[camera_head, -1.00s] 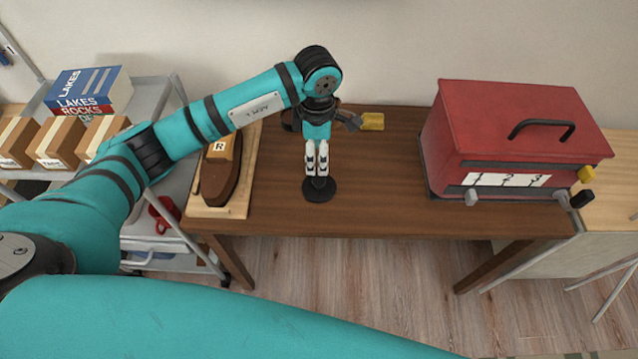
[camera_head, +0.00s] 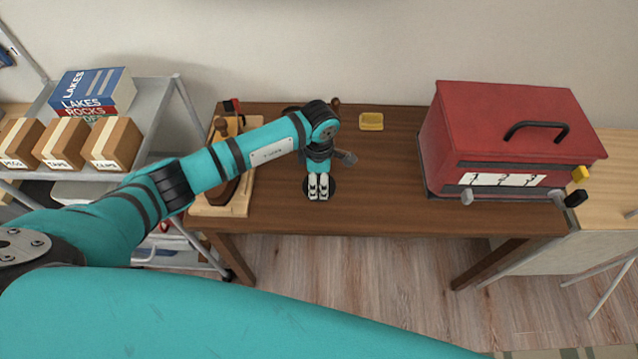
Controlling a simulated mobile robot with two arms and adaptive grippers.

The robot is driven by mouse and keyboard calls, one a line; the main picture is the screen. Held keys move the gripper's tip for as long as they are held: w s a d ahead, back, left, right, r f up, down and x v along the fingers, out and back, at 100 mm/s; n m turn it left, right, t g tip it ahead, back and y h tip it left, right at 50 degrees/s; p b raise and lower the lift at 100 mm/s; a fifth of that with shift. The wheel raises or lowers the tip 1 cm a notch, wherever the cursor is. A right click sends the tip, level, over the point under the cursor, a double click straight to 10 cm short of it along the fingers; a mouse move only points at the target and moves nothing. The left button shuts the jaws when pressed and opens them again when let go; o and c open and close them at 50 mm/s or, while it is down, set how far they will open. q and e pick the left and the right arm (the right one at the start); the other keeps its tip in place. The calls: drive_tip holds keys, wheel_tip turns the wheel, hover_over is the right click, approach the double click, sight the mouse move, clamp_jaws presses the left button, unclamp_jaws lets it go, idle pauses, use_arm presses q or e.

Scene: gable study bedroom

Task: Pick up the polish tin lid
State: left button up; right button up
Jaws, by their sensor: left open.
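My left gripper (camera_head: 318,187) points down over the left-middle part of the brown table and is open. Its white fingertips are directly above a round black disc (camera_head: 333,189), which looks like the polish tin lid. Most of the disc is hidden under the gripper, with dark edges showing to either side. I cannot tell whether the fingers touch it. Another dark thing (camera_head: 290,111) behind my left forearm is mostly hidden. My right gripper is not in view.
A wooden board (camera_head: 238,208) with a brown shoe partly behind my arm lies at the left. A red toolbox (camera_head: 510,130) fills the right end. The table (camera_head: 385,180) is clear between gripper and toolbox.

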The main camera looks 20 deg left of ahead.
use_arm(q)
clamp_jaws()
idle(0.3)
drive_tip(key=shift+r, duration=0.2)
